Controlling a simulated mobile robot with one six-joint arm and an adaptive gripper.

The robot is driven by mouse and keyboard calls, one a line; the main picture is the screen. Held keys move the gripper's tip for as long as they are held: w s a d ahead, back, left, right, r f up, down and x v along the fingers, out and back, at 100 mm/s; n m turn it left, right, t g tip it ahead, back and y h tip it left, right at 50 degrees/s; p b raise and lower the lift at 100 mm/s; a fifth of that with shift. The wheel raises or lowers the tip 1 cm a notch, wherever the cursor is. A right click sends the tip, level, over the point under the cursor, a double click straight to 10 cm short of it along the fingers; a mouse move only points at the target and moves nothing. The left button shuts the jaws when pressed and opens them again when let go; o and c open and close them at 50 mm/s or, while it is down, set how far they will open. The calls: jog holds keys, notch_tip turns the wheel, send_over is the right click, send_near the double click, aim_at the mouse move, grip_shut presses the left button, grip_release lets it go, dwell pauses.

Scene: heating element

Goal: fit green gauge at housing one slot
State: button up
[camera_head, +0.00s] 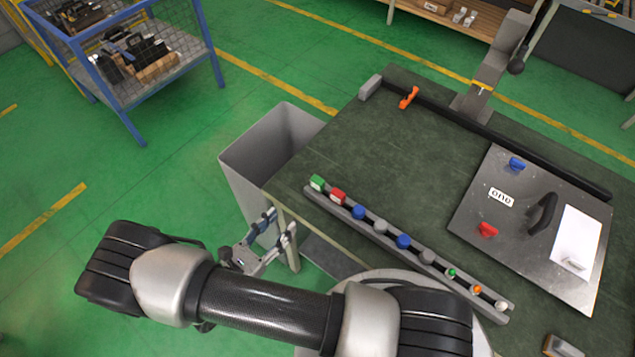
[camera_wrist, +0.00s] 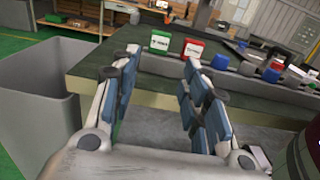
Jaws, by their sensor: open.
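A green square block with a pale label (camera_head: 317,182), which looks like the green gauge, sits at the left end of a grey rack (camera_head: 340,212) along the table's near edge. It also shows in the wrist view (camera_wrist: 160,42). A smaller green-topped piece (camera_head: 452,272) stands farther right in the rack. A grey metal plate marked "ONE" (camera_head: 469,217), seemingly housing one, lies on the right of the table. I cannot make out its slot. My gripper (camera_head: 281,222) is open and empty, short of the table edge; its fingers (camera_wrist: 160,66) point toward the green block, apart from it.
A red block (camera_head: 338,196) sits beside the green one, with several blue, grey and other pieces along the rack. The plate carries a blue knob (camera_head: 516,163), red knob (camera_head: 487,230) and black handle (camera_head: 542,213). A grey bin (camera_head: 262,150) stands left of the table.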

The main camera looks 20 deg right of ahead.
aim_at(315, 186)
jog(key=b+x, duration=0.1)
jog(key=x, duration=1.5)
jog(key=shift+d+b, duration=0.15)
jog(key=shift+b, duration=0.2)
jog(key=shift+c, duration=0.2)
jog(key=c, duration=0.8)
